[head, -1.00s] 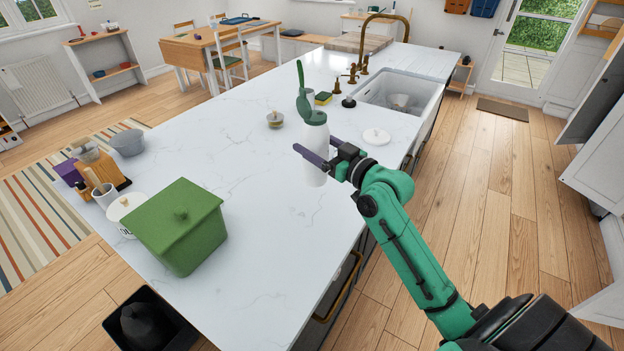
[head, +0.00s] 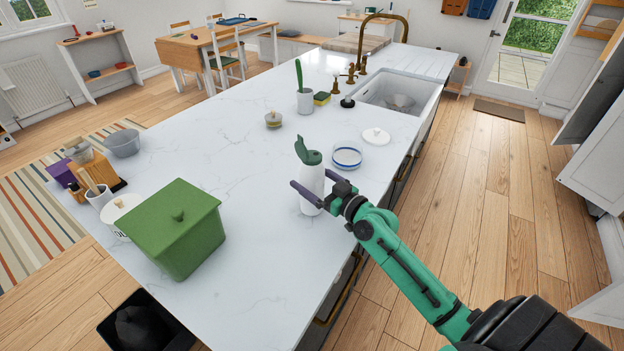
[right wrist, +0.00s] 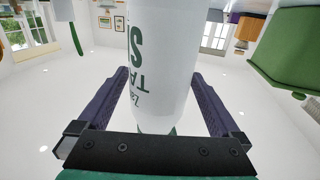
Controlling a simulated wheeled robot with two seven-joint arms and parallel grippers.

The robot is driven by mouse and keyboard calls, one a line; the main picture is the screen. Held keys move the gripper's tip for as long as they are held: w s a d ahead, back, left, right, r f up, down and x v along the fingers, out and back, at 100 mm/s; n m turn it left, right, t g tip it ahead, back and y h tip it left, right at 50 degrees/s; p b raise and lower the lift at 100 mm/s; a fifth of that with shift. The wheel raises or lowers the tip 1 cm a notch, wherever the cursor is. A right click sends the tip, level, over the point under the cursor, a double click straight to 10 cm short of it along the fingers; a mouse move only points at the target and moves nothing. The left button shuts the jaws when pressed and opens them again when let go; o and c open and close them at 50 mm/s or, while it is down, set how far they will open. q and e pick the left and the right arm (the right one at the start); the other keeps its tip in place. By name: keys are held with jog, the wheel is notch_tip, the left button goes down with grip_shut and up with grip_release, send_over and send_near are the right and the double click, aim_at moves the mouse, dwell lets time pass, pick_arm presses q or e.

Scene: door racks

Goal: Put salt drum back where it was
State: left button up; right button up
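The salt drum (head: 311,191) is a white cylinder with a green flip lid standing open. It is upright over the near right part of the marble counter. My right gripper (head: 308,194) has a finger on either side of it, and the right wrist view shows the drum (right wrist: 160,65) between both purple fingers (right wrist: 160,80), with the fingertips close against its sides. Its lettering is upside down there. I cannot tell whether its base touches the counter. My left gripper is not in view.
A blue-rimmed round dish (head: 347,156) and a white lid (head: 376,137) lie just behind the drum. A lidded jar (head: 273,119) and a crock (head: 305,101) stand farther back. A green lidded bin (head: 180,230) is left. The counter (head: 225,145) between is clear.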

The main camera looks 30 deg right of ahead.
jog(key=shift+r, duration=0.2)
jog(key=b+v, duration=0.6)
jog(key=v, duration=0.6)
